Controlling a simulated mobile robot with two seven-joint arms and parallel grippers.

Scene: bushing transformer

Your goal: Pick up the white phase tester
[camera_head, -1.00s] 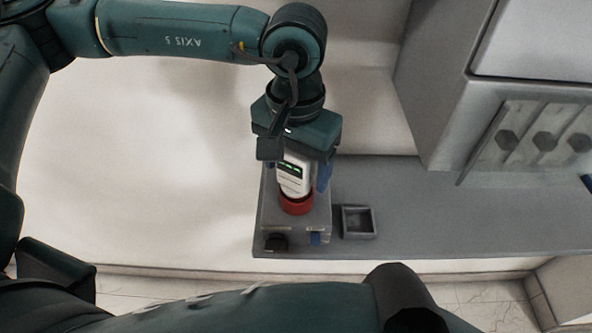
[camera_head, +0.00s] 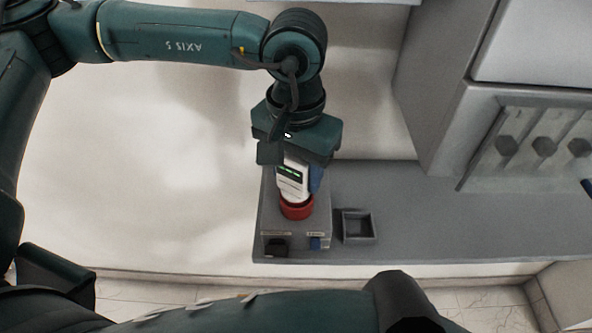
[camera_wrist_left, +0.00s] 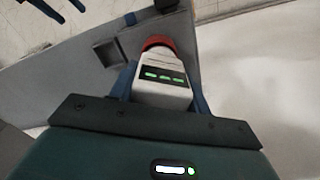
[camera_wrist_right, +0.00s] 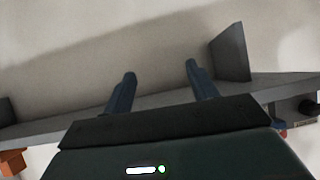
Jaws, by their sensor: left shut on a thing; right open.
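The white phase tester (camera_head: 293,179) has a dark display with green marks and a red lower end. It stands upright on a grey box (camera_head: 284,230) on the grey bench. My left gripper (camera_head: 298,178) points down and is shut on the tester. The left wrist view also shows the tester (camera_wrist_left: 163,86) between my blue fingers, with its red end (camera_wrist_left: 158,42) beyond. Whether the red end touches the box is hard to tell. My right gripper (camera_wrist_right: 158,82) is open and empty in the right wrist view, with a pale wall behind its fingers.
A small square grey tray (camera_head: 357,226) sits on the bench (camera_head: 430,215) right of the box. A grey cabinet (camera_head: 440,110) and a panel with several hexagonal knobs (camera_head: 545,142) stand at the right. The bench between is clear.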

